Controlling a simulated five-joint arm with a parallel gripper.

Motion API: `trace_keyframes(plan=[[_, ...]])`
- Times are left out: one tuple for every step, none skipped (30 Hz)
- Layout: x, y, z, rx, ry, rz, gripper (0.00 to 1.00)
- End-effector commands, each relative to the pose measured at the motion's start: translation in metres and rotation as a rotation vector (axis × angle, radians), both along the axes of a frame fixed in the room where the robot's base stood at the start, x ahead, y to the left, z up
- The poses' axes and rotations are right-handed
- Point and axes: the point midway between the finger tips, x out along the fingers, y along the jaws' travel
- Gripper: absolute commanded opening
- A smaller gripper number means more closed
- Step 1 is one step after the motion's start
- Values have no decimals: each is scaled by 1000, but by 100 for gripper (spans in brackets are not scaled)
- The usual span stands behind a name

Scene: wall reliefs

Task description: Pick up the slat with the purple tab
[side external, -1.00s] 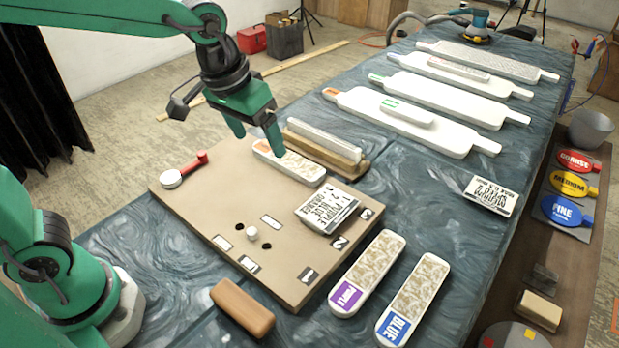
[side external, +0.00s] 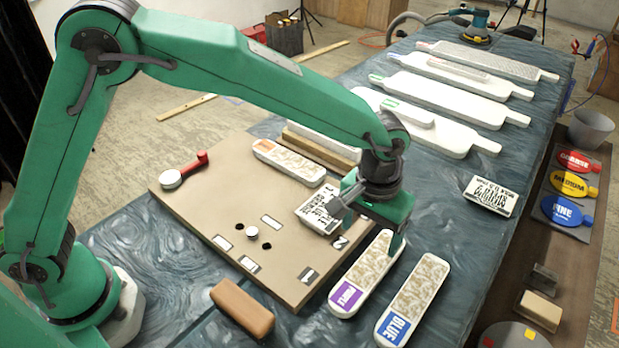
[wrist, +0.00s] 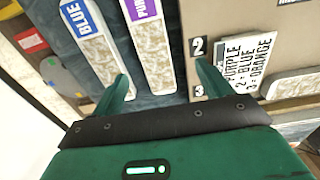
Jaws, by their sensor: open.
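The slat with the purple tab (side external: 368,275) lies flat on the blue-grey table beside the tan board; its tab reads PURPLE. It also shows in the wrist view (wrist: 155,52), between the two fingers. The slat with the blue tab (side external: 413,298) lies next to it on the right, and in the wrist view (wrist: 98,45) it is at the left finger. My gripper (side external: 385,235) is open and empty, over the far end of the purple slat. In the wrist view its fingers (wrist: 168,85) are spread wide.
The tan board (side external: 205,205) carries the orange-tab slat (side external: 288,162) and a printed card (side external: 318,212) listing purple, blue, orange. A brown block (side external: 242,306) lies at the table's near edge. Long white reliefs (side external: 455,100) lie at the back.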

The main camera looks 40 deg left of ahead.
Motion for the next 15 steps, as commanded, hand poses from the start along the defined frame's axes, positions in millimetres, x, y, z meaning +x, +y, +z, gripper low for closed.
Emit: trace_keyframes(plan=[[-1, -6, -6, 5, 7, -2, 78], [-1, -8, -9, 6, 8, -1, 78], [-2, -11, -11, 8, 11, 0, 78], [-2, -12, -13, 10, 12, 0, 78], [-2, -13, -14, 10, 13, 0, 78], [-2, -14, -14, 11, 14, 0, 78], [-2, -14, -14, 11, 14, 0, 78], [-2, -14, -15, 11, 14, 0, 78], [-2, -14, -15, 11, 14, 0, 78], [-2, -14, -15, 11, 14, 1, 78], [-2, -14, -15, 11, 14, 1, 78], [-2, -14, -17, 11, 14, 1, 78], [-2, -14, -19, 11, 15, 0, 78], [-3, -14, -21, 12, 15, 0, 78], [-3, -14, -24, 12, 16, 0, 78]])
